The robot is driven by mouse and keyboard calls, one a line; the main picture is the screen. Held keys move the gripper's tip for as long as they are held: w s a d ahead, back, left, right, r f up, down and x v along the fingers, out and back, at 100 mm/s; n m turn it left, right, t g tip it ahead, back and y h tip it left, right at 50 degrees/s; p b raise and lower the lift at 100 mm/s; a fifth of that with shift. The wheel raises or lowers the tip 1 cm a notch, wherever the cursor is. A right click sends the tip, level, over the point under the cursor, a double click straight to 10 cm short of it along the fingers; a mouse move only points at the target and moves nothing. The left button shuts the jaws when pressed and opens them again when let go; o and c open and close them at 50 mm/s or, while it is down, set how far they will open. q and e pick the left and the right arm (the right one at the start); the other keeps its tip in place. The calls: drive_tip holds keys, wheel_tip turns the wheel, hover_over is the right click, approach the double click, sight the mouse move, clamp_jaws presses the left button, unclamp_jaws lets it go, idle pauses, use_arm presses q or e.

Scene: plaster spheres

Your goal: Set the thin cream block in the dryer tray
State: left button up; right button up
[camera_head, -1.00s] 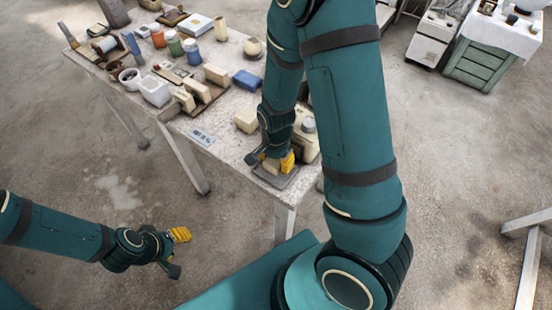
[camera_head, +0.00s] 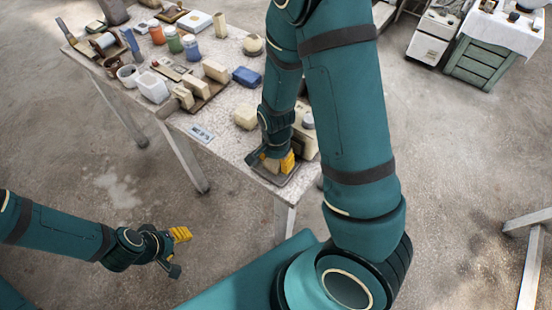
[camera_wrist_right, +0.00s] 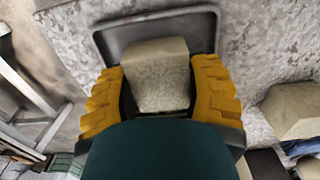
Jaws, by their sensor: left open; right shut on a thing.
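The cream block (camera_wrist_right: 160,75) is between the two yellow fingers of my right gripper (camera_wrist_right: 160,95), which is shut on it. In the head view my right gripper (camera_head: 277,162) is at the near corner of the table, with the block (camera_head: 271,164) partly hidden by the fingers. The dark grey dryer tray (camera_head: 283,180) lies under the gripper; its raised rim (camera_wrist_right: 110,33) shows around the block in the wrist view. The block is over the tray floor; whether it touches it I cannot tell. My left gripper (camera_head: 177,251) is open and empty, low, away from the table.
A cream block (camera_head: 245,117) and a pale machine-like object (camera_head: 305,132) stand close to the tray. Farther back on the table (camera_head: 228,152) are several blocks, jars (camera_head: 190,46), a white tub (camera_head: 152,87) and a blue box (camera_head: 246,76).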

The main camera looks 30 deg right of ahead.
drive_tip(key=shift+f, duration=0.2)
drive_tip(key=o, duration=1.4)
drive_tip(key=shift+c, duration=0.2)
drive_tip(key=shift+r, duration=0.1)
drive_tip(key=shift+r+p, duration=1.8)
drive_tip(key=shift+r, duration=0.1)
